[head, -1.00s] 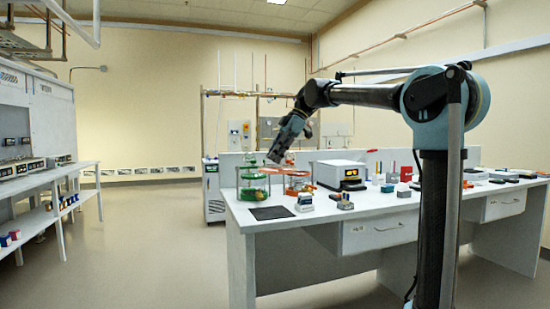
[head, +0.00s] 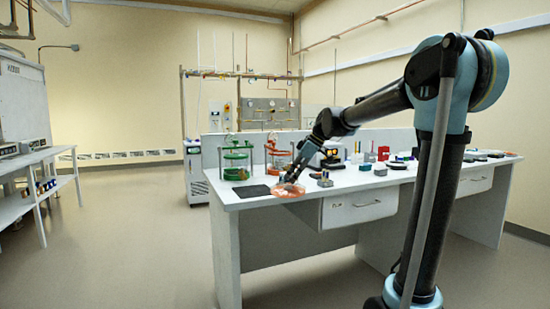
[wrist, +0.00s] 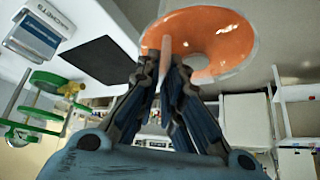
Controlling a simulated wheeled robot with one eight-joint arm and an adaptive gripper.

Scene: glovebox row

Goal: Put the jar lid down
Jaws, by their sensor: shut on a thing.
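The jar lid is an orange disc with a pale rim (wrist: 236,42). I cannot tell whether the lid touches the bench top. A black mat (head: 251,191) lies flat and bare just left of the lid; it also shows in the wrist view (wrist: 103,62).
A green-framed jar (head: 236,160) and an orange-framed jar (head: 277,157) stand behind the mat. A small labelled box (wrist: 38,33) shows at the wrist view's upper left. Several small items crowd the white bench (head: 240,201) to the right.

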